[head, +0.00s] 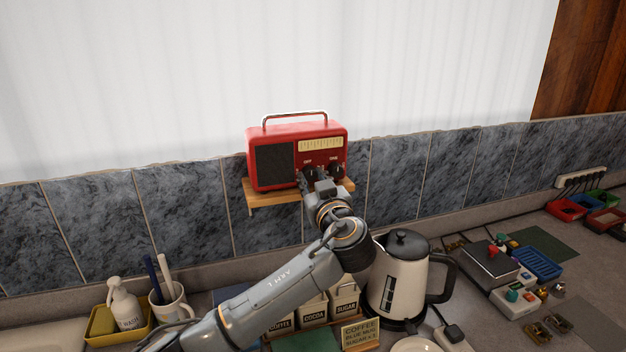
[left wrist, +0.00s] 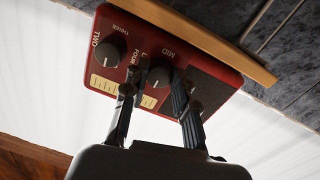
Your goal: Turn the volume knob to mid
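A red radio (head: 271,132) with a metal handle stands on a small wooden shelf (head: 262,197) against the tiled wall. In the left wrist view the radio (left wrist: 208,74) appears upside down. The volume knob (left wrist: 158,76), dark and round, lies beside the label MID, with another label partly hidden. A second dark knob (left wrist: 109,51) is marked TWO, THREE and FOUR. My left gripper (head: 310,177) is at the radio's front. In the left wrist view its fingers (left wrist: 160,82) stand either side of the volume knob; contact is unclear. The knob's pointer is too small to read. My right gripper is not in view.
Below the shelf are a cream kettle (head: 398,281), coffee, cocoa and sugar canisters (head: 345,299), and a sign (head: 360,334). A mug (head: 172,304) and pump bottle (head: 124,306) stand left. Several small trays and a control box (head: 511,293) lie right.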

